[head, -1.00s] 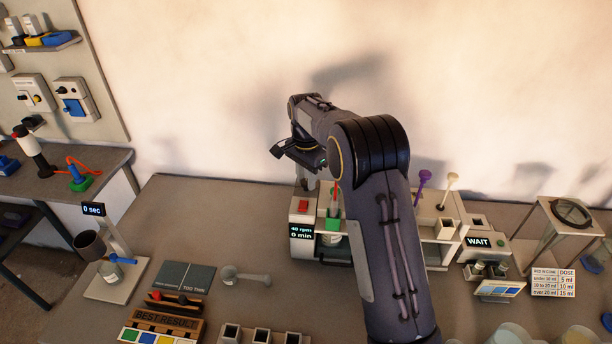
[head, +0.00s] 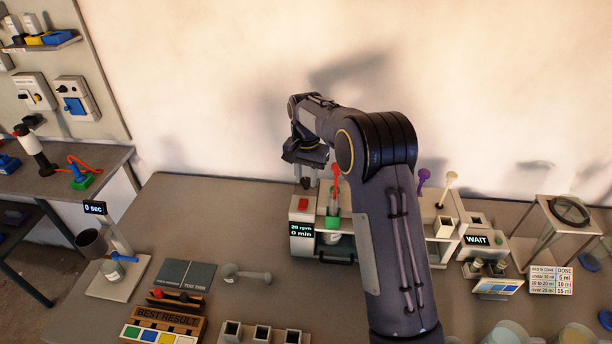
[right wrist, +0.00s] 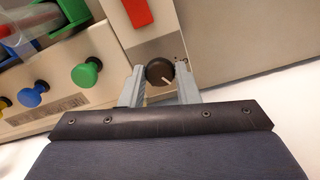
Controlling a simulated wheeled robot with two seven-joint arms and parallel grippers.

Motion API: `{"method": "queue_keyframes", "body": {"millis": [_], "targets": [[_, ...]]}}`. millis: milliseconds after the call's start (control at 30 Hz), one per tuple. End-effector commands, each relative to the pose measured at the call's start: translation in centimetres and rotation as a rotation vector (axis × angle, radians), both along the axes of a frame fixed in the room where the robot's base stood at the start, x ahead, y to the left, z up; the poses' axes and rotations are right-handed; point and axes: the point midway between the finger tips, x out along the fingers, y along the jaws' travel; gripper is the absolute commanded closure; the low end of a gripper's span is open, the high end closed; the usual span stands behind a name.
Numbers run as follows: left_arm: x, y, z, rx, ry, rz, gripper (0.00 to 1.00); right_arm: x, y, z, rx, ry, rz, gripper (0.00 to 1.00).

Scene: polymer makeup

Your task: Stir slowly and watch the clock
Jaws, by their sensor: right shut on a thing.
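The stirring station is a pale box with a red switch (head: 303,204) on top and a dark display (head: 301,230) reading 20 rpm and 0 min. A green part (head: 332,222) sits beside it, above a partly hidden vessel. My right gripper (right wrist: 160,70) is shut on a dark round knob (right wrist: 159,75) with a pale pointer line, on the station's face. The red switch also shows in the right wrist view (right wrist: 137,12). In the head view, my right arm covers part of the station. My left gripper is not in view.
A stand with a 0 sec display (head: 95,208) and cup is at left. A WAIT display (head: 477,240) and a dose card (head: 552,281) are at right. Blue (right wrist: 34,95) and green (right wrist: 86,73) knobs are near my right fingers.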

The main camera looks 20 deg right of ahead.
Motion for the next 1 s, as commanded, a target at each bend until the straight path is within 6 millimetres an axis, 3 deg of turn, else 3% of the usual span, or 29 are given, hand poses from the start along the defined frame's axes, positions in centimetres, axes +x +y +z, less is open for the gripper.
{"method": "queue_keyframes", "body": {"millis": [167, 200, 367, 733, 1000], "targets": [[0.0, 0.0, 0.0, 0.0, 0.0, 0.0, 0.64, 0.1, -0.1, 0.2, -0.002, -0.006, -0.001, 0.94], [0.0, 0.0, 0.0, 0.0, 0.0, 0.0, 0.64, 0.1, -0.1, 0.2, -0.002, -0.006, -0.001, 0.7], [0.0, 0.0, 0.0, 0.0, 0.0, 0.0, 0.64, 0.1, -0.1, 0.1, -0.002, -0.004, -0.002, 0.5], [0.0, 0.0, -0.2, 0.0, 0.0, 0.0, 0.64, 0.1, 0.0, 0.7, -0.001, -0.004, -0.001, 0.5], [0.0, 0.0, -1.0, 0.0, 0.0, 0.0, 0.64, 0.1, 0.0, 5.1, -0.002, -0.007, -0.001, 0.5]]}}
